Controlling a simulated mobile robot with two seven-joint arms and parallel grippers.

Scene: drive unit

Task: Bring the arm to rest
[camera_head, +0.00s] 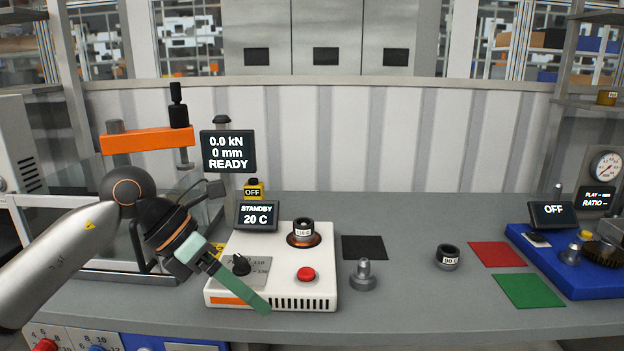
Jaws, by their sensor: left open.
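My left arm (70,255) comes in from the left, and its gripper (242,288) hangs over the front left of the white heater box (322,295). Its long green finger slants down to the right across the box's front, near the black knob (241,264). The fingers overlap in this view, so the gap between them is hard to see. Nothing shows held in the open gripper. My right gripper is not in view.
A dark ring sits on the heater (303,232), left of a metal stepped part (363,275) and another ring (447,257). Black (364,247), red (496,254) and green (529,290) mats lie flat. A press (147,139) stands behind my arm; a blue fixture (570,262) is at right.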

